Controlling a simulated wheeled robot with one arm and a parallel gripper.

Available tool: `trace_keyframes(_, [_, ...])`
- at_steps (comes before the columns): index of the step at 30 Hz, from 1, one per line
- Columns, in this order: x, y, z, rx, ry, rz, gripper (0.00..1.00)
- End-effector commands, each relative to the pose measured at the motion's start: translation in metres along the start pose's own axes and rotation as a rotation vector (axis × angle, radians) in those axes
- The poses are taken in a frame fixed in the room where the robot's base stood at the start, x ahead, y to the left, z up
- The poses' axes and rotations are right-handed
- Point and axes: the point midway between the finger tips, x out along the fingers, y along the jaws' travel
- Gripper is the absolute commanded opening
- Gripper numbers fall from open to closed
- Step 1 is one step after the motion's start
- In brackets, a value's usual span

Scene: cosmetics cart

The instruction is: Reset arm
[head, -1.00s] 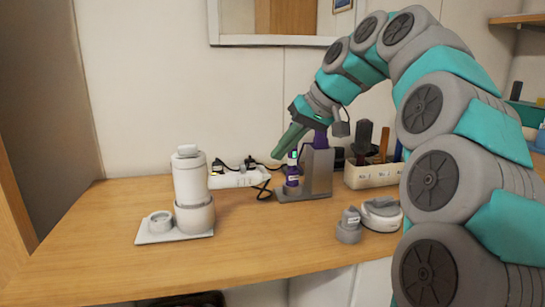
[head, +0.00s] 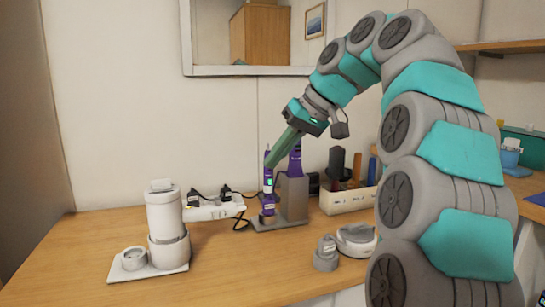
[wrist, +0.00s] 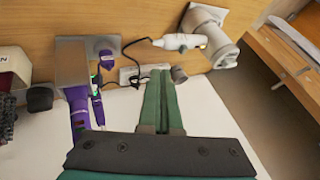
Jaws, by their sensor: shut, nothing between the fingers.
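My gripper (head: 273,162) has green fingers pressed together and empty. In the head view its tips point down and left, in front of or close to the purple bottle-like device (head: 268,195); whether they touch it I cannot tell. In the wrist view the fingers (wrist: 161,72) also show shut, with nothing between them. A grey stand (head: 293,196) with a purple item (head: 295,160) is just right of the tips. My arm rises from the right side and arches over the table.
A white device on a base (head: 165,215) stands at the left of the wooden table (head: 215,265). A brush bin (head: 345,200) and a small white device (head: 356,238) sit at the right. The front middle is clear.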

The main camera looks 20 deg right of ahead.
Motion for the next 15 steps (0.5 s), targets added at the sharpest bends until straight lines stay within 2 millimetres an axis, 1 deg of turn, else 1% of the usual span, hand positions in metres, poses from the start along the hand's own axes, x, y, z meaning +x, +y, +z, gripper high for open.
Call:
trace_keyframes(2, [-0.0032,0.0011,-0.0003,0.004,0.000,0.001,0.00])
trace_keyframes(9, [-0.0050,0.0010,-0.0003,0.004,-0.001,-0.001,0.00])
trace_keyframes(15, [-0.0011,-0.0014,0.0032,0.009,-0.010,-0.002,0.00])
